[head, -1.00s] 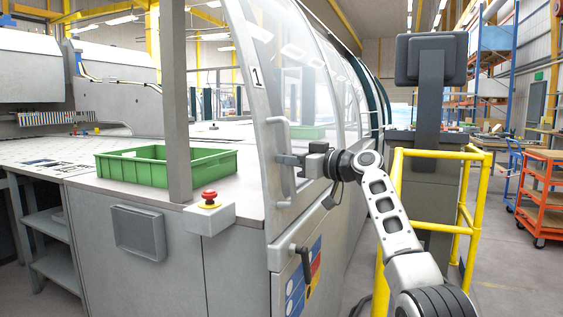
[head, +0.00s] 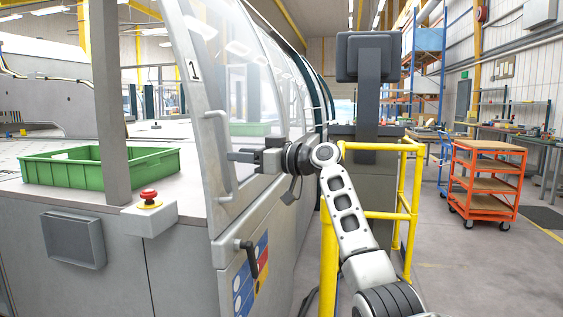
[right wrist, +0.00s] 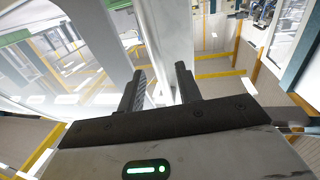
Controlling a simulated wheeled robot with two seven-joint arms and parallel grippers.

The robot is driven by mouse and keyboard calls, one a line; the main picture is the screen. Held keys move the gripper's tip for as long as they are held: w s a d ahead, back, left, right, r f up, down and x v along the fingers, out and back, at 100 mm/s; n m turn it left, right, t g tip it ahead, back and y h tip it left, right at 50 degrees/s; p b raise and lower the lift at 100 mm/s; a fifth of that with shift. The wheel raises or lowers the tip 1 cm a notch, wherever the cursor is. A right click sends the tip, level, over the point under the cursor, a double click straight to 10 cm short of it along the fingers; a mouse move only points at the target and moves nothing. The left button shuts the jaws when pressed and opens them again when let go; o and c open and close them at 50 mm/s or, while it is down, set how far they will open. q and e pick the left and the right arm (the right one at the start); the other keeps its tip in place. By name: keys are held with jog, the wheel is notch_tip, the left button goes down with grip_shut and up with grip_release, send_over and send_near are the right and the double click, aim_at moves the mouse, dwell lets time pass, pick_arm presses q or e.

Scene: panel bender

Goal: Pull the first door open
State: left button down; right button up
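The first door (head: 207,85), a grey frame with a curved clear pane and the number 1, stands at the near end of the panel bender's curved housing. I cannot see a clear gap at its edge. Its upright grey bar handle (head: 225,185) is on the lower part of the frame. My right gripper (head: 233,157) reaches the handle's middle from the right, its fingertips at the bar. In the right wrist view the two fingers (right wrist: 161,82) stand apart, with nothing visibly clamped between them. Whether they touch the handle is unclear. My left gripper is out of view.
A yellow guard rail (head: 329,250) and a monitor stand (head: 368,100) stand close to my right arm. A red emergency button (head: 149,198), a green crate (head: 90,172) and a grey post are left. A dark lever (head: 250,258) sits below the door. Floor beside the orange cart (head: 485,185) is free.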

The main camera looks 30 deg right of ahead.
pick_arm(q)
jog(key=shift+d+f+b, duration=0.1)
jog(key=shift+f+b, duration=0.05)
jog(key=shift+b, duration=0.7)
pick_arm(e)
jog(key=v, duration=1.2)
jog(key=shift+w, duration=0.1)
